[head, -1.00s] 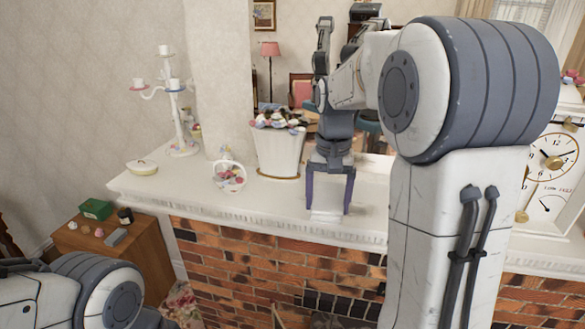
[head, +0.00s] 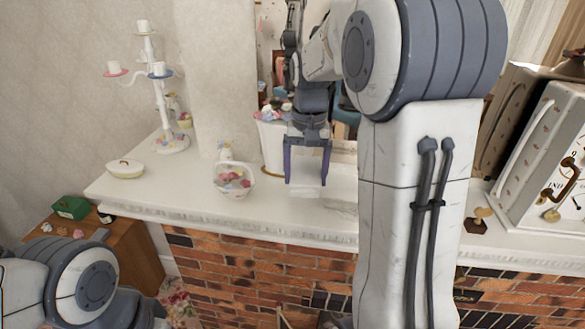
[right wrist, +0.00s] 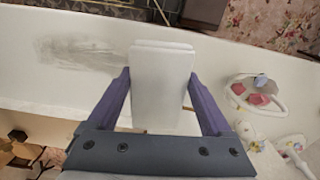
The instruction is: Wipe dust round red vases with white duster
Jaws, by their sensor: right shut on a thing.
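My right gripper (head: 306,180) is shut on a white block-shaped duster (head: 306,191), low over the white mantel shelf. In the right wrist view the duster (right wrist: 160,85) sits between the two purple fingers (right wrist: 160,98). A grey dust smear (right wrist: 85,53) lies on the shelf, left of the duster and apart from it in that view. I cannot tell whether the duster touches the shelf. I see no red vases in either view. My left arm shows at the lower left of the head view, but its gripper is out of frame.
On the mantel (head: 150,195) stand a white flower basket (head: 233,185), a white planter (head: 272,148), a lidded dish (head: 125,169) and a candelabra (head: 163,100). A white clock (head: 550,165) stands at right. The shelf's front edge drops to brick.

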